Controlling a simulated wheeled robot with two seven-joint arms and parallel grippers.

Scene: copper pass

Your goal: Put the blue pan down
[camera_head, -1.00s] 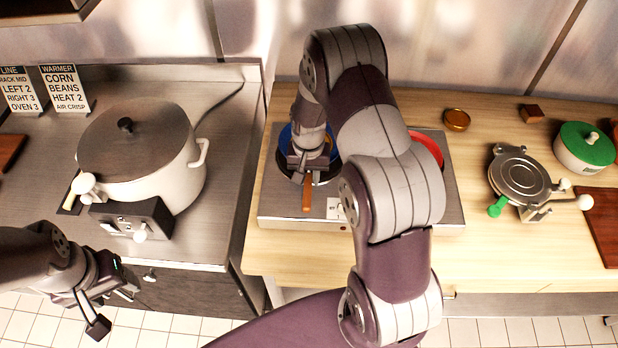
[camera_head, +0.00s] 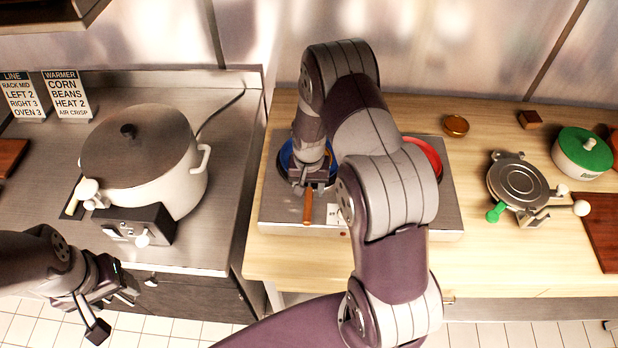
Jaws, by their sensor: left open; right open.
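The blue pan (camera_head: 285,158) sits on the left side of the steel two-burner hob (camera_head: 272,212). Its wooden handle (camera_head: 308,206) points toward the front of the hob. My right gripper (camera_head: 308,186) is open over the pan's near edge, at the root of the handle, and hides part of the pan. Whether its fingers touch the handle I cannot tell. My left gripper (camera_head: 118,312) is open and empty, in front of the left counter's edge.
A red pan (camera_head: 432,158) sits on the hob's right side, partly behind my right arm. A large lidded pot (camera_head: 150,165) stands on a warmer on the left counter. A round press (camera_head: 518,182) and a green-lidded pot (camera_head: 583,150) stand to the right.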

